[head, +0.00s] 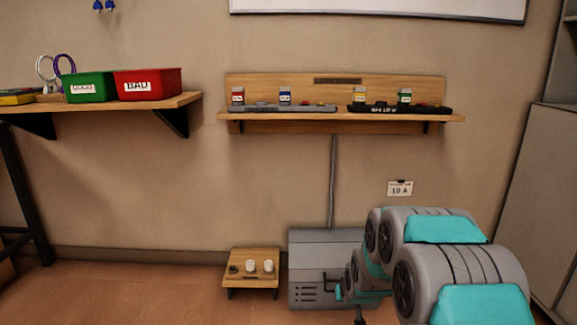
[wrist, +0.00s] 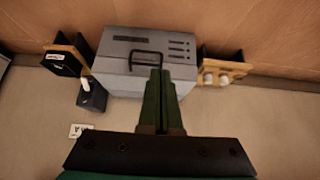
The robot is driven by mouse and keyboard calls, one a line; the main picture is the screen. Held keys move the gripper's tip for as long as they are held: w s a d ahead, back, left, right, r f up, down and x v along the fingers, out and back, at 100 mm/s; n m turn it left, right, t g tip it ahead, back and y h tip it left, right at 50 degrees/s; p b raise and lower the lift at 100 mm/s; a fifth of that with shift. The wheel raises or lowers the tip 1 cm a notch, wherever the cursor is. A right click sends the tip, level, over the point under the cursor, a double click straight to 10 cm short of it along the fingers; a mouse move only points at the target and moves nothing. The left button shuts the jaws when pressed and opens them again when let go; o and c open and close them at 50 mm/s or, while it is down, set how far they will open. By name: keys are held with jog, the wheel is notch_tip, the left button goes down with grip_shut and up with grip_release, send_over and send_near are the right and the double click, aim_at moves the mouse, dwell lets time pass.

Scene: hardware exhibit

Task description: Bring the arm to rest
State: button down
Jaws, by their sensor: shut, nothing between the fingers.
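My arm (head: 440,265) is folded in the lower right of the head view, in front of the grey metal box. My gripper (wrist: 160,74) shows in the wrist view with its two dark green fingers together and nothing between them. The fingertips overlap the front of the grey box (wrist: 118,77) near its dark handle in that picture; I cannot tell whether they touch it. In the head view I cannot make out the fingers clearly.
The grey box (head: 305,250) stands by the wall beside a low wooden stand (head: 252,283). A wall shelf (head: 270,117) holds two trays. A left shelf (head: 185,100) bears a green bin (head: 90,88) and red bin (head: 155,84). A grey cabinet (head: 545,190) stands right.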

jog(key=s+r+g+p, duration=0.2)
jog(key=s+r, duration=0.4)
jog(key=s, duration=0.9)
jog(key=s+r+g+p, duration=0.2)
jog(key=s+r+g, duration=0.2)
jog(key=s, duration=1.2)
jog(key=s+a+r+g+p, duration=0.1)
jog(key=s+r+g, duration=0.2)
jog(key=s+r, duration=0.7)
jog(key=s, duration=0.5)
jog(key=shift+s+r+p, duration=0.15)
jog(key=shift+r+p, duration=0.1)
jog(key=shift+p, duration=0.15)
